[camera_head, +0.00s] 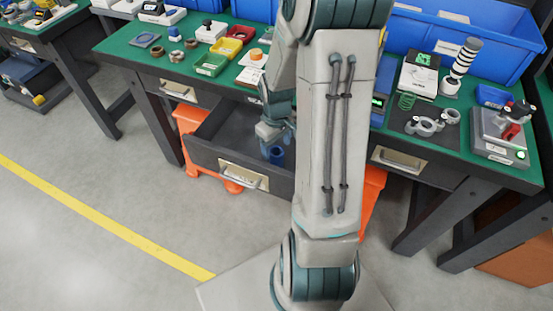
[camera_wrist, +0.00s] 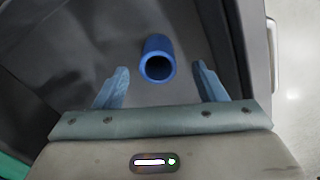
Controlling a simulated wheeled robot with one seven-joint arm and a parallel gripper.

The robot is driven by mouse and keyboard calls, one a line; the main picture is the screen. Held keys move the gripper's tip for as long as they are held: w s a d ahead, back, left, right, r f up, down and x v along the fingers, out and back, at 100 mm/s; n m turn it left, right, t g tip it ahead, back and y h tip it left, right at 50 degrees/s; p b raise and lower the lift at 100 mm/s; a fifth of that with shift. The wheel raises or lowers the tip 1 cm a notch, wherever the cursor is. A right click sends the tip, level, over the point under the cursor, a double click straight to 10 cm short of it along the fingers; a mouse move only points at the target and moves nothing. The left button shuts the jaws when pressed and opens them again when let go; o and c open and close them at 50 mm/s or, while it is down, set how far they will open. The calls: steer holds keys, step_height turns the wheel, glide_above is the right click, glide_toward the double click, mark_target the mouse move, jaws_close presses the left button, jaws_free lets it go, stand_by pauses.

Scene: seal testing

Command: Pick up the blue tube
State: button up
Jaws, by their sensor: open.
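The blue tube (camera_wrist: 158,57) stands in the open drawer in the wrist view, its round open end facing the camera. It also shows in the head view (camera_head: 276,155), small and partly hidden by my arm. My gripper (camera_wrist: 160,82) is open, with one finger on each side of the tube's line. The tube lies just beyond the fingertips, apart from both fingers. In the head view my gripper (camera_head: 274,136) reaches down into the drawer beside the tube.
The grey drawer (camera_head: 215,130) is pulled out below the green workbench (camera_head: 130,50). Its walls surround my gripper. Small trays and parts lie on the bench, with blue bins (camera_head: 440,45) at the back. An orange crate (camera_head: 190,120) stands beneath. The floor in front is clear.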

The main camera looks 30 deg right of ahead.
mark_target(278, 158)
steer(key=shift+s+d+f+b, duration=0.1)
steer(key=shift+f+b, duration=0.2)
steer(key=shift+f, duration=1.3)
steer(key=shift+d+f+b, duration=0.1)
steer(key=shift+f+b, duration=0.2)
steer(key=shift+f, duration=1.3)
steer(key=c, duration=1)
